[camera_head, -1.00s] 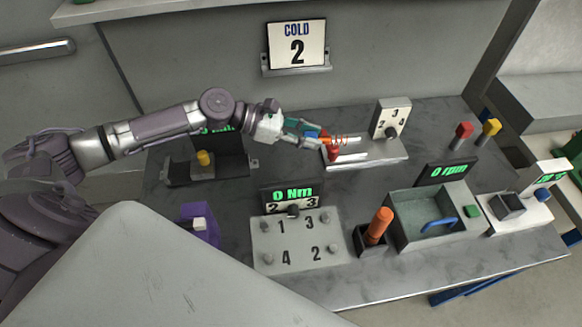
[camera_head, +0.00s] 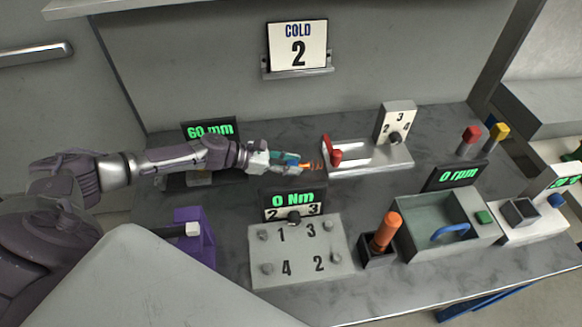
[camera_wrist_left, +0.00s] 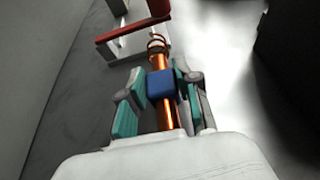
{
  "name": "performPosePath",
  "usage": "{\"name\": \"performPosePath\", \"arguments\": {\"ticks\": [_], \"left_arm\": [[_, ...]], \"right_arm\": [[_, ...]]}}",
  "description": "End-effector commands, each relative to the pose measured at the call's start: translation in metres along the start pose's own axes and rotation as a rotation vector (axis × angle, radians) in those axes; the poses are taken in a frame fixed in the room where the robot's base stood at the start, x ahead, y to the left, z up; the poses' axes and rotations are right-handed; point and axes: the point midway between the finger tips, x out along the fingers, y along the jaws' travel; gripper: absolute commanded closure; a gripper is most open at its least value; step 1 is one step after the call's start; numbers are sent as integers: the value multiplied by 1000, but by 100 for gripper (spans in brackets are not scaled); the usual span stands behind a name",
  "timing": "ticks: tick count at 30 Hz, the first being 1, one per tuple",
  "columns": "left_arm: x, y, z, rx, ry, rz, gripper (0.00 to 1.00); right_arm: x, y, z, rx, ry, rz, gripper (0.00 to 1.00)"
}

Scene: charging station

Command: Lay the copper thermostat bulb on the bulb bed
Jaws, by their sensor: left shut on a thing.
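The copper thermostat bulb (camera_head: 306,166) is a shiny copper rod with a blue block (camera_wrist_left: 160,85) around it and a coil at its far end. My left gripper (camera_head: 285,162) is shut on it; the teal fingers flank the block and rod in the wrist view (camera_wrist_left: 158,100). A pale fixture with a long bright strip (camera_head: 368,158), which looks like the bulb bed, lies just right of the bulb's tip. Its red lever (camera_head: 334,153) stands at the left end and also shows in the wrist view (camera_wrist_left: 133,30). The bulb appears apart from the fixture. My right gripper is out of view.
A dial panel (camera_head: 398,122) stands behind the fixture. Close in front of my left gripper are the 0 Nm display (camera_head: 293,200) and a numbered plate (camera_head: 300,250). An orange handle (camera_head: 385,230) and a grey bin (camera_head: 440,225) stand front right.

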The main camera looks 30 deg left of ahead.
Motion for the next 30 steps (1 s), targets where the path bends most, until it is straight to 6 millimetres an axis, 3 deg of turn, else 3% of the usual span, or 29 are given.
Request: {"name": "performPosePath", "arguments": {"ticks": [4,16,17,20,21,30], "left_arm": [[6,0,-14,0,-1,1,100],[8,0,-19,0,-1,1,100],[8,0,-18,1,-1,1,63],[8,0,-18,1,-1,1,46],[8,0,-18,1,-1,1,43],[6,0,-15,1,-1,1,43]], "right_arm": [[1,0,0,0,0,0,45],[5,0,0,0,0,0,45],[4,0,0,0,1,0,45],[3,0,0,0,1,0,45],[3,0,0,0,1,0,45],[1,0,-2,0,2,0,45]]}}
